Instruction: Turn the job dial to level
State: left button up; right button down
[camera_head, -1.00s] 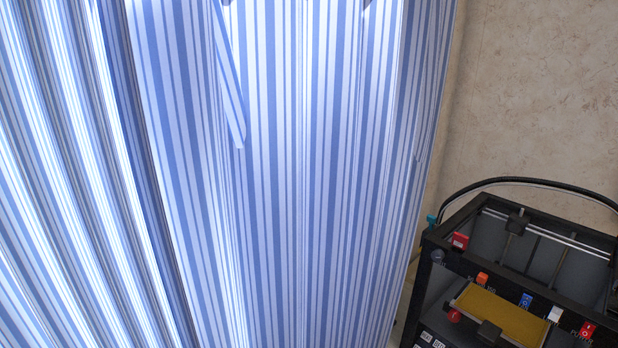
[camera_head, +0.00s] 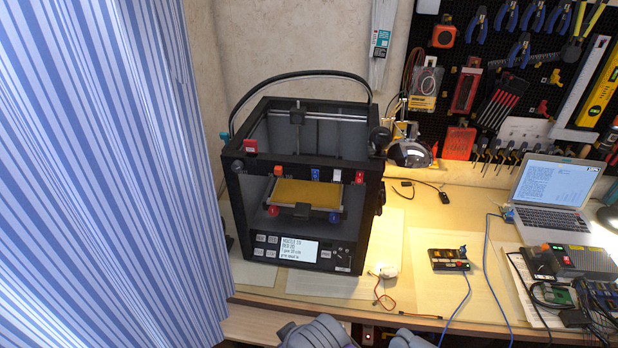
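A black box-framed 3D printer (camera_head: 367,225) stands on the workbench in the middle of the head view. Its lower front panel has a lit display (camera_head: 299,249) with lines of text, with small labelled buttons to its left and small controls to its right. A round dark knob (camera_head: 238,167) sits at the upper left of the front frame. I cannot read which control is the job dial or where it points. Grey parts of my arms show at the bottom edge. Neither gripper is in view.
A blue-striped curtain (camera_head: 100,180) fills the left side, close to the printer. The wooden workbench (camera_head: 400,290) holds a small black device (camera_head: 449,260), cables and a laptop (camera_head: 553,195) to the right. A pegboard with tools hangs behind. The bench right of the printer is partly clear.

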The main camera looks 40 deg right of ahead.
aim_at(341, 258)
jog(key=z, duration=1.4)
